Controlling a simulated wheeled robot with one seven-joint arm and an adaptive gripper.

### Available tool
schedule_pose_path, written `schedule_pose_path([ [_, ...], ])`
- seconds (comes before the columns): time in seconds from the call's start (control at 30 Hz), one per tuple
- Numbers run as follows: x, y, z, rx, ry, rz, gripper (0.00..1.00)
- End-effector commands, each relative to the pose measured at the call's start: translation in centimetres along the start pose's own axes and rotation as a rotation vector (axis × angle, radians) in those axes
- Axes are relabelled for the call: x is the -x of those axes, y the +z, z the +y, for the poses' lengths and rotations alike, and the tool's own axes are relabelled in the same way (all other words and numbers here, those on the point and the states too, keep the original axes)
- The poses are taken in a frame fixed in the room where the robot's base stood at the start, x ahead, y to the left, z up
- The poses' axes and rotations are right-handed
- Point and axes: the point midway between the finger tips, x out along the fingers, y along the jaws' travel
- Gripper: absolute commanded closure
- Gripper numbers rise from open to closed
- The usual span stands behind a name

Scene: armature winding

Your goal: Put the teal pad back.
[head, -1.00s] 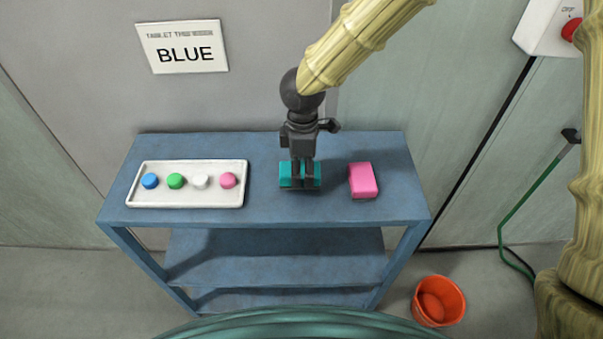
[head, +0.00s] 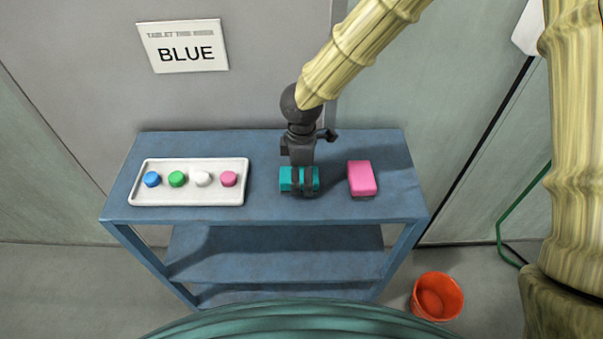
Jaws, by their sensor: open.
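The teal pad (head: 286,180) is at the middle of the blue table's top, between the white tray and a pink pad. My gripper (head: 303,186) is directly at it, with dark fingers in front of and over the pad. The fingers are open and hide part of the pad. The pad looks level; I cannot tell for sure whether it rests fully on the table top.
The blue table (head: 270,207) has a lower shelf. A white tray (head: 190,197) holds blue, green, white and pink tablets. A pink pad (head: 362,178) lies to the right. A sign (head: 184,47) reads BLUE. An orange bucket (head: 437,298) stands on the floor.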

Motion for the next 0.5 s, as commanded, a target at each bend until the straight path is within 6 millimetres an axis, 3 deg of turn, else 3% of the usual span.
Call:
schedule_pose_path([
  [0.27, 1.2, 0.0, 0.1, -0.001, 0.003, 0.001, 0.24],
  [0.5, 5.0, 0.0, 0.1, -0.002, 0.004, 0.002, 0.24],
])
